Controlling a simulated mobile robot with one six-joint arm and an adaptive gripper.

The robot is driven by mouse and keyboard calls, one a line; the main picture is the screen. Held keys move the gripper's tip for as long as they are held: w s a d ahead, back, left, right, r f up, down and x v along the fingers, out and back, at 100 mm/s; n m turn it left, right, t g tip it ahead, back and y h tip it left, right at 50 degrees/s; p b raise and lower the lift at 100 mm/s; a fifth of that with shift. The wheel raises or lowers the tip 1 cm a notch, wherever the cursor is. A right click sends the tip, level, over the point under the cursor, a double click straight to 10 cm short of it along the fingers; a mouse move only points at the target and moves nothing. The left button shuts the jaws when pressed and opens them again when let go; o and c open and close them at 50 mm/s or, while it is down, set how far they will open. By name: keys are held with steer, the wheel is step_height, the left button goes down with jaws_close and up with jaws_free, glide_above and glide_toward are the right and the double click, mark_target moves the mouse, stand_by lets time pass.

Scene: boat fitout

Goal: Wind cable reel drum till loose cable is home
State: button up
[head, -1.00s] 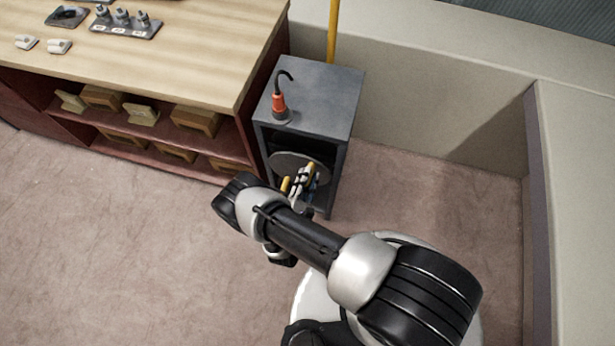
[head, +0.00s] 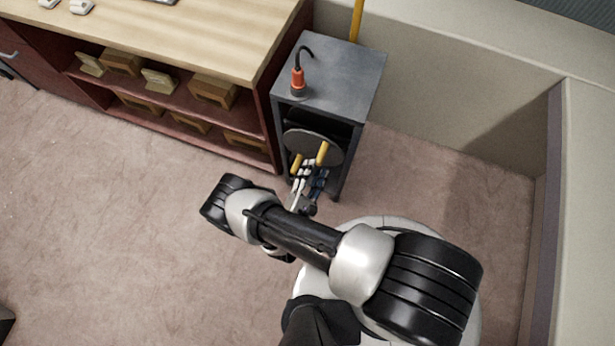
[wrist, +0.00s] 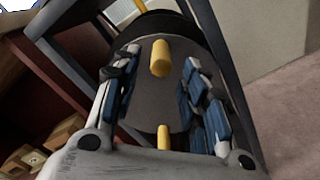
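The cable reel drum is a grey disc (head: 299,139) inside the open front of a dark grey cabinet (head: 340,72). It also fills the middle of the wrist view (wrist: 140,98). A yellow handle (head: 323,152) sticks out from its face, and a second yellow peg (head: 296,163) shows lower left. In the wrist view the handle (wrist: 160,58) lies between the finger tips, with the second peg (wrist: 163,135) nearer the palm. My gripper (head: 311,176) is open in front of the drum, its fingers apart with nothing clamped. I cannot make out any loose cable.
An orange-red fitting with a black hooked lead (head: 298,80) stands on the cabinet top. A wooden-topped bench (head: 215,35) with shelved boxes adjoins at left. A pale wall (head: 450,105) stands right. Carpet (head: 110,210) is clear at left.

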steer(key=v, duration=0.6)
steer(key=shift+s, duration=0.2)
stand_by(0.6)
